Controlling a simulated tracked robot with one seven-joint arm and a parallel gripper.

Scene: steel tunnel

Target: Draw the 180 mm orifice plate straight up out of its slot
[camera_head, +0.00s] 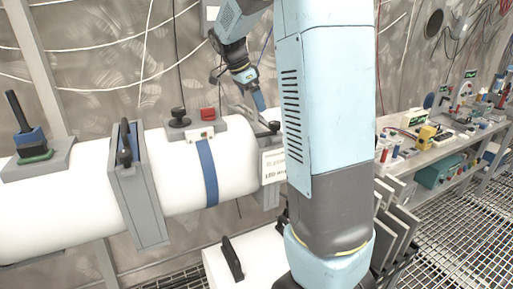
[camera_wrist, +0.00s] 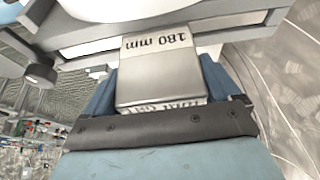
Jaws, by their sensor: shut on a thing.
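In the wrist view, the grey tab of the 180 mm orifice plate (camera_wrist: 155,72) carries the printed mark "180 mm". My gripper (camera_wrist: 158,92) has a blue finger on each side of it and is shut on it. Grey bars of the slot holder (camera_wrist: 225,24) lie just beyond the tab. In the head view, my gripper (camera_head: 265,112) points down at the right end of the white pipe, over a grey slot holder (camera_head: 268,193). My own arm column hides part of that spot. I cannot tell how deep the plate sits.
The white pipe (camera_head: 80,195) carries a grey flange with a black handle (camera_head: 126,145), a blue band (camera_head: 208,170) and a red button (camera_head: 207,114). Several grey plates (camera_head: 398,225) stand in a rack at right. A cluttered bench (camera_head: 440,135) stands behind.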

